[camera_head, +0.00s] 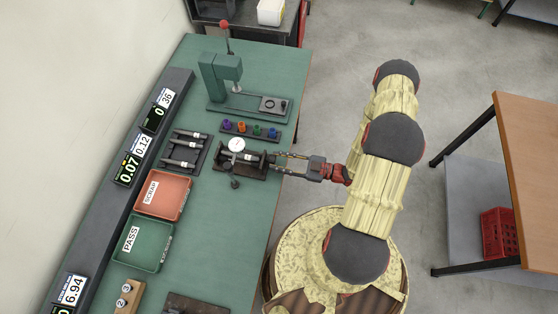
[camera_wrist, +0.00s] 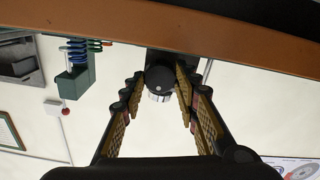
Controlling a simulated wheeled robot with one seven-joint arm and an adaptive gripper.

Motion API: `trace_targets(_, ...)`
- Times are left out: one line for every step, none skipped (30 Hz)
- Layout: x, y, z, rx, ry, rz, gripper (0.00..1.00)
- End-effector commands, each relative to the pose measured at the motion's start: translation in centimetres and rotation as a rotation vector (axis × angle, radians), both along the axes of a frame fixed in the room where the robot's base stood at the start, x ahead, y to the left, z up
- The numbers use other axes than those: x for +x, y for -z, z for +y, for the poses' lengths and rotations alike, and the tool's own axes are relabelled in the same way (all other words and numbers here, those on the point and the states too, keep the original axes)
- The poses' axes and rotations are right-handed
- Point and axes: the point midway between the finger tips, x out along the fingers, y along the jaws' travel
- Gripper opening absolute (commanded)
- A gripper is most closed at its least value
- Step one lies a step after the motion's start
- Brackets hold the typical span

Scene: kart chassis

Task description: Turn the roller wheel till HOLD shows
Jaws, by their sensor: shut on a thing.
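A dark bench fixture (camera_head: 228,168) with a round white dial (camera_head: 236,144) stands on the green bench. My gripper (camera_head: 275,162) reaches in from the right at the fixture's right end. In the wrist view, my gripper (camera_wrist: 161,85) is shut on a dark round roller wheel (camera_wrist: 159,80), with one finger on each side. A pale metallic band shows under the wheel. In the head view the wheel is too small to make out at the fingertips. The display strip (camera_head: 128,169) shows 0.07 and 0.12. No HOLD is readable.
Red SCRAP (camera_head: 164,194) and green PASS (camera_head: 143,241) trays lie left of the fixture. A dark holder with pale cylindrical parts (camera_head: 184,150), a row of coloured pieces (camera_head: 242,128) and a green press (camera_head: 222,78) stand nearby. The bench's front edge is under my arm.

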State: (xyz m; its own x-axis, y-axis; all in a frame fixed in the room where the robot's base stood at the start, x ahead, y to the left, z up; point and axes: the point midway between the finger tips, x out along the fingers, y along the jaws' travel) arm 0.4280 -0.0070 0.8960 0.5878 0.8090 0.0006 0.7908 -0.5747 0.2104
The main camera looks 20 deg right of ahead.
Motion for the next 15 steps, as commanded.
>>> trace_targets(0.02, 0.22, -0.04, 0.008, 0.001, 0.021, 0.06)
trace_targets(0.02, 0.23, -0.04, 0.017, 0.001, 0.033, 0.06)
trace_targets(0.02, 0.23, -0.04, 0.029, 0.001, 0.05, 0.06)
trace_targets(0.02, 0.23, -0.04, 0.038, 0.001, 0.062, 0.06)
trace_targets(0.02, 0.24, -0.04, 0.046, 0.001, 0.074, 0.06)
trace_targets(0.01, 0.24, -0.03, 0.058, 0.001, 0.089, 0.06)
trace_targets(0.01, 0.24, -0.03, 0.067, 0.001, 0.102, 0.06)
trace_targets(0.01, 0.25, -0.03, 0.075, 0.001, 0.113, 0.06)
trace_targets(0.0, 0.25, -0.02, 0.086, 0.001, 0.129, 0.06)
trace_targets(-0.01, 0.25, -0.02, 0.094, 0.001, 0.139, 0.06)
trace_targets(-0.01, 0.26, -0.02, 0.102, 0.001, 0.151, 0.06)
trace_targets(-0.01, 0.27, -0.01, 0.112, 0.001, 0.164, 0.06)
trace_targets(-0.01, 0.27, -0.01, 0.119, 0.001, 0.174, 0.06)
trace_targets(-0.02, 0.27, -0.01, 0.127, 0.001, 0.185, 0.06)
trace_targets(-0.02, 0.27, 0.0, 0.135, 0.001, 0.196, 0.06)
